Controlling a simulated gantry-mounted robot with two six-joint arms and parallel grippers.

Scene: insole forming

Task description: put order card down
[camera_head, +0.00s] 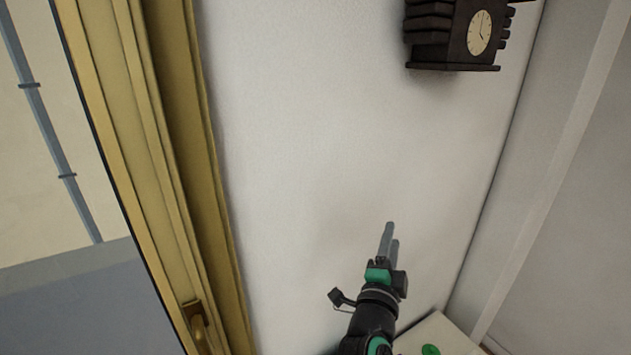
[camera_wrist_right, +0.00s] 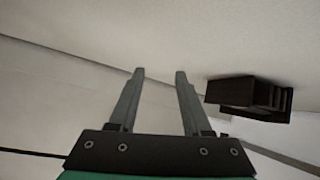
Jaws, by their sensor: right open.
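My right gripper (camera_head: 391,240) is raised in front of the white wall in the head view, its fingers pointing up. In the right wrist view its two grey fingers (camera_wrist_right: 160,75) stand apart with nothing between them. The gripper is open and empty. No order card shows in either view. My left gripper is not in view.
A dark wall clock (camera_head: 455,35) hangs at the top right; its dark case also shows in the right wrist view (camera_wrist_right: 240,92). A yellow window frame (camera_head: 165,180) with a handle is at left. A white surface (camera_head: 450,340) with a green round thing (camera_head: 430,350) is at the bottom.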

